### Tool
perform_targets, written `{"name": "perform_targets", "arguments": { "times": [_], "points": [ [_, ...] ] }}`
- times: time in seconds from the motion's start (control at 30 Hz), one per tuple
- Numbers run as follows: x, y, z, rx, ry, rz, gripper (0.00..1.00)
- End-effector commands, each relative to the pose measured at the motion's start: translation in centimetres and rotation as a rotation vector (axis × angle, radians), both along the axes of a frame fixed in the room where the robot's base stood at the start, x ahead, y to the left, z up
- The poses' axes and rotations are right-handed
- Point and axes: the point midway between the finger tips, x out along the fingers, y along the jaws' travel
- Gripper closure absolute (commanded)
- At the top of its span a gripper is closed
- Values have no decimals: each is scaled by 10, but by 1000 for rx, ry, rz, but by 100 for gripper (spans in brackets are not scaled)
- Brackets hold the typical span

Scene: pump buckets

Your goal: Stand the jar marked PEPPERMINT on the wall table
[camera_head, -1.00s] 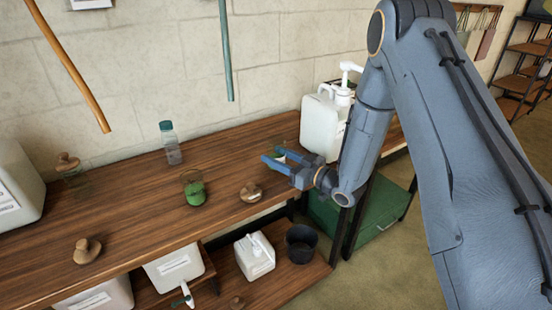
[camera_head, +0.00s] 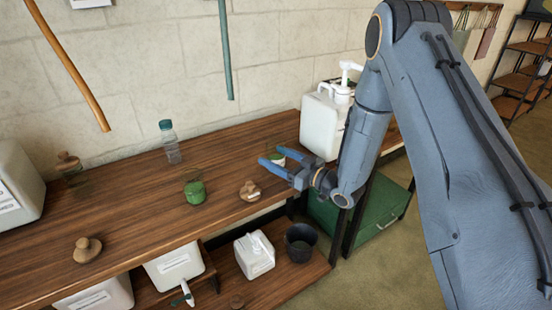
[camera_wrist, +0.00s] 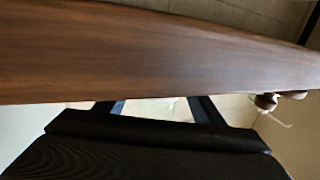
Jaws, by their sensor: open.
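My gripper (camera_head: 270,157) is open at the right part of the wall table (camera_head: 130,220), with its fingers pointing left. A small pale and green thing (camera_head: 279,158), perhaps a labelled jar, shows between the fingers. Whether they touch it I cannot tell. In the wrist view, a whitish patch (camera_wrist: 165,104) shows between the two fingers, mostly hidden by the gripper body. A jar with green contents (camera_head: 195,193) stands to the left of my gripper. No jar's marking is readable, so I cannot tell which is PEPPERMINT.
Stoppers or lidded jars with wooden knobs (camera_head: 250,191), (camera_head: 87,250) and a clear bottle (camera_head: 170,143) are on the table. A white pump canister (camera_head: 322,125) stands close behind my gripper. White jugs (camera_head: 254,256) and a dark bucket (camera_head: 300,242) are below. The table's middle left is clear.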

Motion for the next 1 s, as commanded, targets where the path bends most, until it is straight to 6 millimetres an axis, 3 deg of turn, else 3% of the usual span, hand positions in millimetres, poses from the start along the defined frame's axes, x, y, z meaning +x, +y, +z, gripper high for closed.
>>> {"name": "perform_targets", "arguments": {
  "times": [0.6,1.0],
  "points": [
    [-64,-85,0,0,0,-3,38],
    [-74,-95,1,-1,-1,0,38]
  ]
}}
